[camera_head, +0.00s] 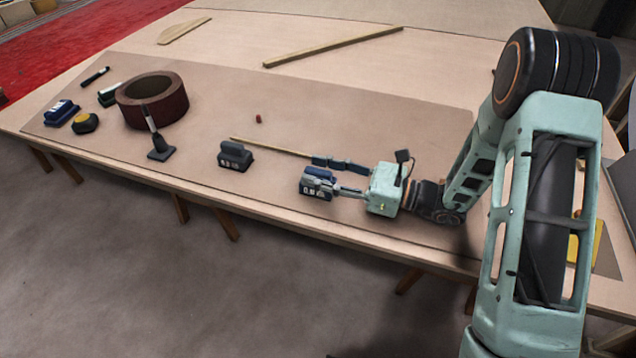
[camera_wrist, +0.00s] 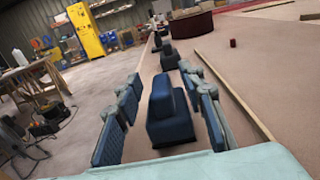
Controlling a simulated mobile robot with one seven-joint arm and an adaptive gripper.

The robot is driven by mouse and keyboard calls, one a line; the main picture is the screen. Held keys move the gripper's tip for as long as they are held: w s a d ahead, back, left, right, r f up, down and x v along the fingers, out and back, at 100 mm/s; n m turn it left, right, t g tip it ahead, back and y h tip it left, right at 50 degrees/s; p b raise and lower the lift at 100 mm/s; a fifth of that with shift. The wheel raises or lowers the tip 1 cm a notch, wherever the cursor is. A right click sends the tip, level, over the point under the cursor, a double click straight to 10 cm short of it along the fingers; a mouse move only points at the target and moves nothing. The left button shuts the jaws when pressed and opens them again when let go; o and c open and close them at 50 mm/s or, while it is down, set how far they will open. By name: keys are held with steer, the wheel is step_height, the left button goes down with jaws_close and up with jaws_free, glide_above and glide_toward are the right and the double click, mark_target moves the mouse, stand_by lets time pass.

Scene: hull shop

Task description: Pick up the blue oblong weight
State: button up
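A blue oblong weight (camera_head: 318,187) with pale markings on its side sits at the front of the bench. In the wrist view the weight (camera_wrist: 170,122) stands upright between the fingers. My gripper (camera_head: 332,178) is open, low over the bench, with one finger on either side of it. In the wrist view my gripper (camera_wrist: 163,120) shows a clear gap between the left finger and the weight; the right finger is nearer, and I cannot tell whether it touches. Another blue weight (camera_head: 62,113) lies at the bench's far left end.
A brown tape roll (camera_head: 152,100) and a black-and-yellow object (camera_head: 85,123) are beyond. A thin wooden strip (camera_head: 270,147) lies just behind my gripper. The bench's middle is mostly clear.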

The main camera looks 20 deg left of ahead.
steer(key=shift+a, duration=0.25)
steer(key=shift+c, duration=0.6)
jaws_close()
steer(key=shift+r, duration=0.15)
